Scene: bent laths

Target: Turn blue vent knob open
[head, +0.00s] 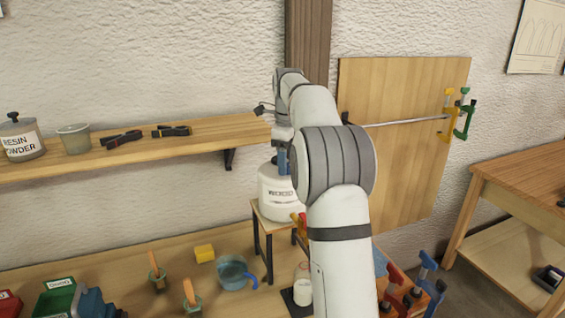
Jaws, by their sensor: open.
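A blue knob (283,161) shows on top of a white jug (276,192) with a partly hidden label. The jug stands on a small wooden stand (268,223) with dark legs, at the middle of the head view. My arm reaches over from the front and covers the right side of the jug. My gripper (277,156) is directly above the jug, pointing down at the blue knob, and looks open. Its fingers are small and mostly hidden, so I cannot tell whether they touch the knob or stand around it.
A wall shelf (190,137) at left carries a resin tin (20,138), a grey cup (74,139) and black clamps (122,139). The bench below holds a blue mug (232,272), a yellow block (204,253), brush pots and bins. Red and blue clamps (428,275) stand right of my arm.

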